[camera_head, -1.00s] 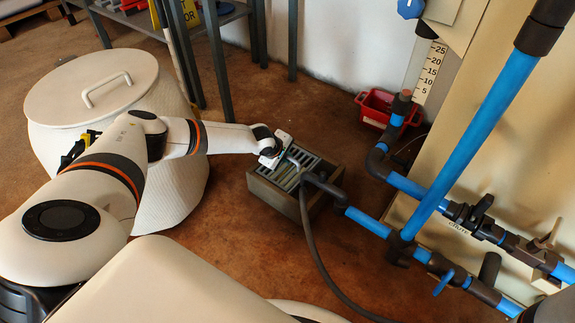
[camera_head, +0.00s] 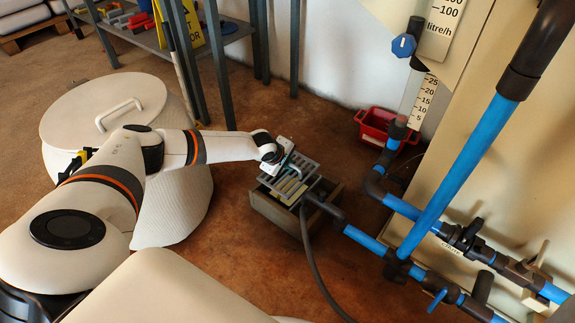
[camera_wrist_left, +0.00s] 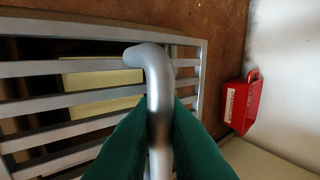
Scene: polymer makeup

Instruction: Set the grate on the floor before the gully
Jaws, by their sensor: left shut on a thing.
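The grey slatted grate (camera_head: 300,172) hangs from my left gripper (camera_head: 283,160), slightly raised and tilted over the gully. In the left wrist view the green fingertips (camera_wrist_left: 158,145) are shut on the grate's bent metal handle (camera_wrist_left: 154,75), and the grate's bars (camera_wrist_left: 95,97) spread to the left. The gully (camera_head: 270,207) is a grey-brown square box on the floor below the grate. Something pale yellow (camera_wrist_left: 100,80) shows between the bars, inside or under them. My right gripper is not in view.
A dark hose and pipe elbow (camera_head: 325,208) lie at the gully's right side. Blue pipes (camera_head: 367,238) run further right. A red crate (camera_head: 378,127) stands by the wall. A white lidded bin (camera_head: 105,105) is at left. Brown floor (camera_head: 245,270) is clear in front of the gully.

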